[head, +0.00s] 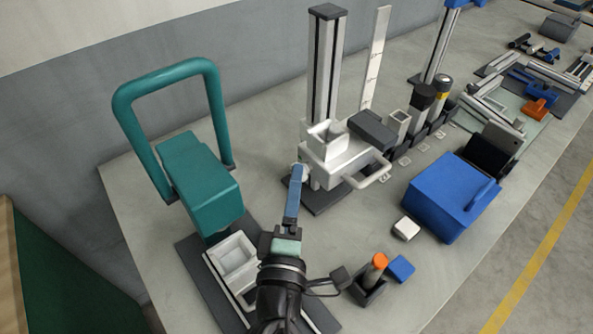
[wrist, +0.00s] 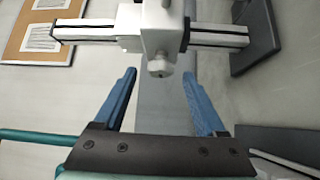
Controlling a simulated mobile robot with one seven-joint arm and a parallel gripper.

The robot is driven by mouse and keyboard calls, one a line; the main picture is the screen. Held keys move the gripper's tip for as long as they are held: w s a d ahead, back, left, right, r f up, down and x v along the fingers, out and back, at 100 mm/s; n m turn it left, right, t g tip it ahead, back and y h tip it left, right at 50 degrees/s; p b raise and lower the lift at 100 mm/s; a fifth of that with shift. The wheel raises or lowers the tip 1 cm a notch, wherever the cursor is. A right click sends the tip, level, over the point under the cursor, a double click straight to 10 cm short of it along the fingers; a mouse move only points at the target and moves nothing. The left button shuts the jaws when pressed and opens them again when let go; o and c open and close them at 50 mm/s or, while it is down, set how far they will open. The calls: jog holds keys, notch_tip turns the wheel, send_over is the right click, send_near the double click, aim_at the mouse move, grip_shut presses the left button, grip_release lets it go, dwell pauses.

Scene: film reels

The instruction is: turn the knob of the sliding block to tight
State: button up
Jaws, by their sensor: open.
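In the wrist view the sliding block (wrist: 160,25) is at the top middle, on the rail that runs across the picture. Its small pale knob (wrist: 160,68) faces me at the middle, just ahead of and between my fingertips. My gripper (wrist: 159,77) is open, with one blue finger on each side and nothing held. In the head view my gripper (head: 296,172) reaches the knob's side of the block and largely hides the knob. Which way the knob is set cannot be told.
A teal machine with a tall loop handle (head: 200,180) stands close on the left. A blue box (head: 450,198), a white block (head: 406,228) and an orange-topped tool in a dark holder (head: 375,270) stand to the right. Bare bench (head: 340,235) lies between.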

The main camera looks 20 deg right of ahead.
jog(key=shift+x, duration=1.2)
grip_shut()
